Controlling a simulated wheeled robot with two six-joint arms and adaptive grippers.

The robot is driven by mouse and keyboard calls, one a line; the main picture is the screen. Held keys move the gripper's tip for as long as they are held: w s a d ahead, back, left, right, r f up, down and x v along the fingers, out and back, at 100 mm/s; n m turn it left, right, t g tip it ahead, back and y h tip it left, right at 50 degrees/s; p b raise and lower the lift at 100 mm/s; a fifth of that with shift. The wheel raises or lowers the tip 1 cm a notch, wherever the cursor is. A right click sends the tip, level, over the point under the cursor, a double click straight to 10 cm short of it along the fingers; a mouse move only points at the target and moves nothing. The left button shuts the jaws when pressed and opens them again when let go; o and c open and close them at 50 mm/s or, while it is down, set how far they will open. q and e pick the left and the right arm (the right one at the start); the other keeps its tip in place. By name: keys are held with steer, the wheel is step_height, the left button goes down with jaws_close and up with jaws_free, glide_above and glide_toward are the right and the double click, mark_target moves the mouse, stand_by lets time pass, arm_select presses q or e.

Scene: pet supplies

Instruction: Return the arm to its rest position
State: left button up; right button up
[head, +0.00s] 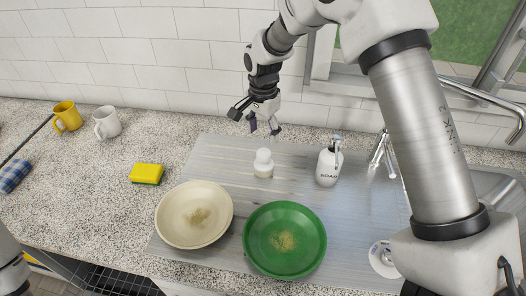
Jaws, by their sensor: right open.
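My right arm reaches in from the right, over the counter. Its gripper (254,118) hangs open and empty toward the back wall, above and behind a small white bottle (263,160). The gripper looks apart from the bottle in the picture. My left arm shows only as a small part at the lower left edge, and its gripper is out of view.
A cream bowl (178,235) and a green bowl (268,267), each with brownish residue, stand on the grey board (212,158). A soap dispenser (328,166), faucet (381,153), yellow sponge (148,171), white mug (107,123) and yellow mug (68,114) are nearby. The left counter is mostly clear.

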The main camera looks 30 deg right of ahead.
steer(key=shift+r, duration=1.7)
